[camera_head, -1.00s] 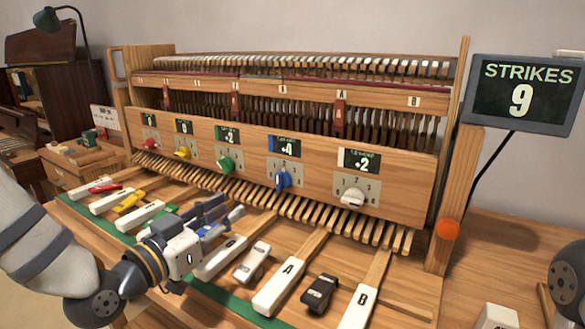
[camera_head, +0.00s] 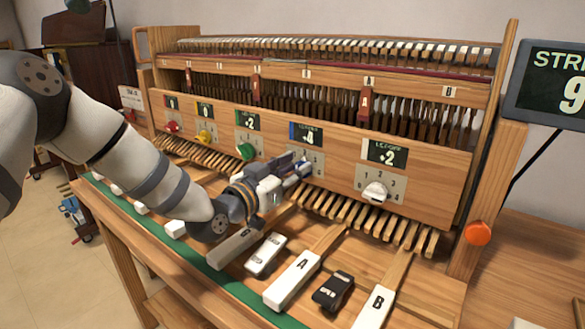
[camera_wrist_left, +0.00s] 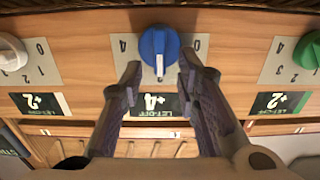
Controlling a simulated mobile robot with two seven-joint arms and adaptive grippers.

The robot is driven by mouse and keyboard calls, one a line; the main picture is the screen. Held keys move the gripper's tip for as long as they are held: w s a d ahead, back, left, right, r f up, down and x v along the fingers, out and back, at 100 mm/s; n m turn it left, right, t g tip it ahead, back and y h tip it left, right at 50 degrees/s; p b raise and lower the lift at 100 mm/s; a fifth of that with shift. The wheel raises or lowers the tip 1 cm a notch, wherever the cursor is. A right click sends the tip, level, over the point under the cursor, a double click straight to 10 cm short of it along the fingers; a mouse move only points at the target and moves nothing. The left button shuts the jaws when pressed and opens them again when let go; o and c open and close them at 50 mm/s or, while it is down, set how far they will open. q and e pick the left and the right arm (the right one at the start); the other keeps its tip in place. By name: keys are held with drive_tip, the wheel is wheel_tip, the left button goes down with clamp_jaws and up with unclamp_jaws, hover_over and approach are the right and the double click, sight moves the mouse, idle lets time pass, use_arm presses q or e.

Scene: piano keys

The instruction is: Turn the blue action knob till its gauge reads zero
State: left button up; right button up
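The blue knob (camera_wrist_left: 160,46) sits on its grey dial plate (camera_wrist_left: 123,46) and shows upside down in the left wrist view. In the head view the left gripper (camera_head: 303,168) points at the panel and largely hides the knob. My right gripper is not in view.
A green knob (camera_head: 246,151) and a white knob (camera_head: 375,192) flank the blue one. The piano keys, such as the A key (camera_head: 293,279), lie below the panel. An orange button (camera_head: 478,232) is on the right post, and a strikes display (camera_head: 550,85) stands at right.

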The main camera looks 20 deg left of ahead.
use_arm(q)
clamp_jaws()
drive_tip(key=n, duration=0.4)
drive_tip(key=shift+w+a+f+n, duration=0.1)
drive_tip(key=shift+a+n, duration=0.2)
drive_tip(key=shift+a, duration=0.1)
drive_tip(key=n, duration=0.3)
drive_tip(key=f+n+b, duration=0.1)
drive_tip(key=n, duration=0.2)
drive_tip(key=a+n, duration=0.1)
drive_tip(key=n, duration=0.2)
drive_tip(key=shift+w+f, duration=0.15)
drive_tip(key=shift+w, duration=0.05)
drive_tip(key=shift+f+n+b, duration=0.2)
drive_tip(key=shift+n+b, duration=0.55)
drive_tip(key=shift+n, duration=1.35)
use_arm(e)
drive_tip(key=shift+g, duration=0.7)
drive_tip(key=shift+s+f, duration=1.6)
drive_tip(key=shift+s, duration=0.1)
